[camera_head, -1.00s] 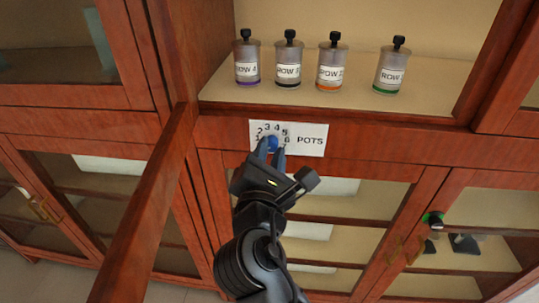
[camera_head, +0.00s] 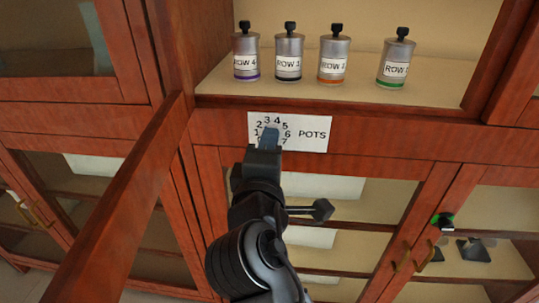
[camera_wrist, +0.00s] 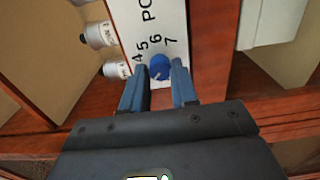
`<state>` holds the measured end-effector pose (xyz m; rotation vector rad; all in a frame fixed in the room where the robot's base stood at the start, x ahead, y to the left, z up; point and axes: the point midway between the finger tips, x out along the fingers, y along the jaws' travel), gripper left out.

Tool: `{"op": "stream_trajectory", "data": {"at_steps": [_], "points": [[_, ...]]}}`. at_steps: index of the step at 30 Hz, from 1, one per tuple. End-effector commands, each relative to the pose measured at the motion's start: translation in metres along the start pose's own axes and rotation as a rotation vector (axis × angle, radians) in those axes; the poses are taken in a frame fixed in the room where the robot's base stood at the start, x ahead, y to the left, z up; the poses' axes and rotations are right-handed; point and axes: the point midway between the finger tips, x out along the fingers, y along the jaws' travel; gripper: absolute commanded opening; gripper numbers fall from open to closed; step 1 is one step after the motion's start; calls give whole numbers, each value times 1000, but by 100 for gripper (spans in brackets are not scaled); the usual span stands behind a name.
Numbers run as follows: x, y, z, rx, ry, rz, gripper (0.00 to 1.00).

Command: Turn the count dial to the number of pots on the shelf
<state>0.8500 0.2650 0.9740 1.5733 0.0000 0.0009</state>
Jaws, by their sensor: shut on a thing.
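Several grey pots with black knobs stand in a row on the shelf (camera_head: 330,96): one with a purple base band (camera_head: 246,52), one black (camera_head: 289,55), one orange (camera_head: 332,56) and one green (camera_head: 396,60). Below them a white plate (camera_head: 313,146) reads POTS, with numbers in a ring. The blue count dial (camera_wrist: 160,66) shows between my fingertips in the wrist view, near the 5, 6 and 7. My gripper (camera_head: 270,137) is shut on the dial; it also shows in the wrist view (camera_wrist: 161,73). In the head view it hides the dial. Where the dial points is unclear.
A wooden door frame (camera_head: 140,200) stands out at the left, close to my arm. Glass-fronted cupboards lie below the plate. A black thing with a green ring (camera_head: 443,220) is on the right door, near brass handles (camera_head: 401,256).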

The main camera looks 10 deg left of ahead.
Motion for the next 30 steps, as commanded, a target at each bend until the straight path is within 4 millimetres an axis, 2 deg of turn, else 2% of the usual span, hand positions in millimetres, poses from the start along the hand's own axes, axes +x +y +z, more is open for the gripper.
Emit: {"op": "stream_trajectory", "data": {"at_steps": [1,30], "points": [[0,-4,0,43,-1,-2,0],[0,-6,0,914,-3,-2,0]]}}
